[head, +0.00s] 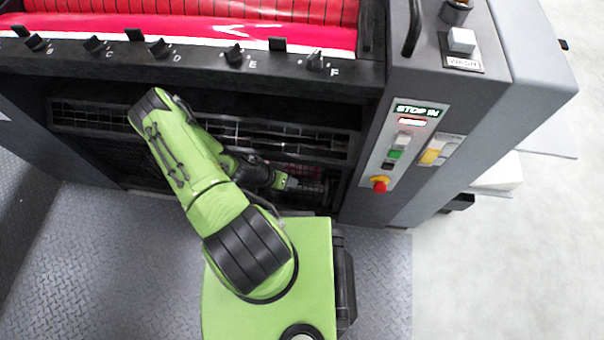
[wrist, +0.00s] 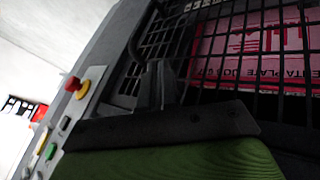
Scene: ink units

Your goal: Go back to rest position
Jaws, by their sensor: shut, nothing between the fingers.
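My green arm reaches down from the base toward the dark grille on the front of the press (head: 440,110). My gripper (head: 310,187) is in front of the lower grille, to the left of the control panel, and is small and partly dark in the head view. In the wrist view my gripper (wrist: 160,85) shows as dark fingers, shut and empty, close to the wire grille (wrist: 210,45). I cannot tell whether the fingertips touch the grille. Behind the grille is a pink-red plate with printed lettering (wrist: 260,45).
The control panel (head: 404,145) has a lit display, a green button and a red emergency knob (head: 380,184). Above are a red ink tray (head: 200,30) and a row of black knobs (head: 234,55).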

